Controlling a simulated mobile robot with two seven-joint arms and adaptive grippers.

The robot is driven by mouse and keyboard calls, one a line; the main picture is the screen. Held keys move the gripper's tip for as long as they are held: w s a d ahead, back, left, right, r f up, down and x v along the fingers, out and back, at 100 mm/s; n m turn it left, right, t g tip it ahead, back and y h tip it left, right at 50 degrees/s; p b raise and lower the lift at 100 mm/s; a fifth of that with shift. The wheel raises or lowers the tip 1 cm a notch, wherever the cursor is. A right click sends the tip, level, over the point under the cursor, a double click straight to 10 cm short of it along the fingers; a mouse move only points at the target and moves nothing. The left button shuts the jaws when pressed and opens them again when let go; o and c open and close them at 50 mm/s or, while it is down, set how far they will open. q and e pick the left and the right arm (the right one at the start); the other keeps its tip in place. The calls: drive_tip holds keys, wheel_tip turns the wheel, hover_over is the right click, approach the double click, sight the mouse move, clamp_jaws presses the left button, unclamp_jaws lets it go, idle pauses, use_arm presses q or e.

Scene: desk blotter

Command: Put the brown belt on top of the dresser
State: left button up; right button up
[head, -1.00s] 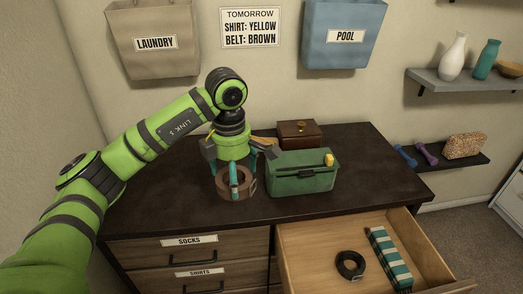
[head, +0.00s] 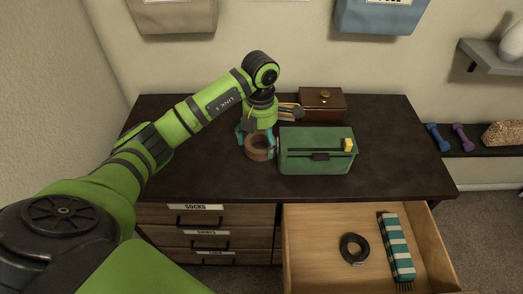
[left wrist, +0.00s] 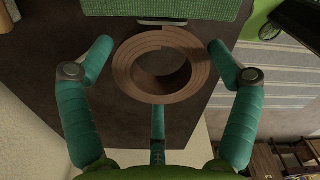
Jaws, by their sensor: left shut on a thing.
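The brown belt (head: 259,148) is a rolled coil over the dark top of the dresser (head: 400,165), left of the green box. I cannot tell whether it rests on the wood or hangs just above it. My left gripper (head: 257,143) points down and is shut on the belt. In the left wrist view the coil (left wrist: 160,92) shows among the teal fingers of the left gripper (left wrist: 160,75), with its hollow centre facing the camera. My right gripper is in neither view.
A brown wooden box (head: 323,104) stands behind. The open drawer (head: 320,225) holds a black coiled belt (head: 353,248) and a teal striped item (head: 397,247). The dresser's right side is clear.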

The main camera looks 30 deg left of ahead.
use_arm(q)
wheel_tip(320, 180, down, 6)
drive_tip(key=shift+r+p, duration=0.15)
drive_tip(key=shift+p, duration=0.35)
drive_tip(key=shift+f, duration=0.25)
drive_tip(key=shift+f, duration=0.1)
drive_tip(key=shift+f, duration=0.15)
drive_tip(key=o, duration=1)
